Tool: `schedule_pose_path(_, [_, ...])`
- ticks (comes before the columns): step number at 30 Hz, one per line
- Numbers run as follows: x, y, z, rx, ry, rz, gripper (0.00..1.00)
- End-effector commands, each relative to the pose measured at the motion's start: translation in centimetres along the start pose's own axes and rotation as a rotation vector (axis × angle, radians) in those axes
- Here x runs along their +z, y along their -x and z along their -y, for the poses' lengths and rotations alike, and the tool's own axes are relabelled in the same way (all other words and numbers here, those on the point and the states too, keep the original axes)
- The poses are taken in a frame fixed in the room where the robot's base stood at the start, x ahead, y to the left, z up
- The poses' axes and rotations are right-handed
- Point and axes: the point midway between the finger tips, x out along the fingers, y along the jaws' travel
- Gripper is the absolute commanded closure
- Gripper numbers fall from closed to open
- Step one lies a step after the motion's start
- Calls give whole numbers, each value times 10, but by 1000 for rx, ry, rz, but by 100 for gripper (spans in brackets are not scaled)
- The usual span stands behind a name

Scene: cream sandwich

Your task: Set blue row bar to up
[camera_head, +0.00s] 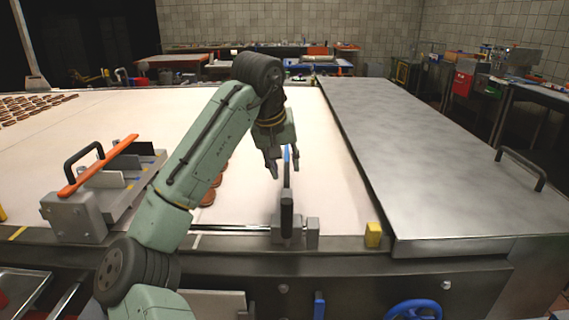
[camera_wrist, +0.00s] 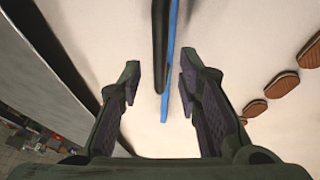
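The blue row bar (camera_head: 287,154) shows as a thin strip in the head view, beside a black handle (camera_head: 287,205) above a grey block at the belt's front edge. I cannot tell its height above the belt. In the wrist view the blue bar (camera_wrist: 172,45) and black handle (camera_wrist: 159,45) run down from the top edge, between my fingers. My gripper (camera_head: 277,165) is open above the belt, near the bar's far end. In the wrist view my gripper (camera_wrist: 160,85) has a finger on each side of the bar, with gaps showing.
A cream belt (camera_head: 330,180) lies below, with brown biscuits (camera_wrist: 283,85) beside the bar. An orange bar (camera_head: 98,165) with a black handle sits on a metal fixture at left. A steel cover (camera_head: 440,150) lies right. A yellow block (camera_head: 373,235) stands at the front edge.

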Motion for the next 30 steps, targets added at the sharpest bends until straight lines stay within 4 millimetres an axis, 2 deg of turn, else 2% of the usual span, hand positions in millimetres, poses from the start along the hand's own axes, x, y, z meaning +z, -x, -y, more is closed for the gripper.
schedule_pose_path(4, [0, -8, 0, 0, 0, 0, 69])
schedule_pose_path(12, [0, -9, 0, 0, 0, 0, 69])
schedule_pose_path(26, [0, -8, 0, 0, 0, -1, 100])
schedule_pose_path(30, [0, -8, 0, 0, 0, -1, 100])
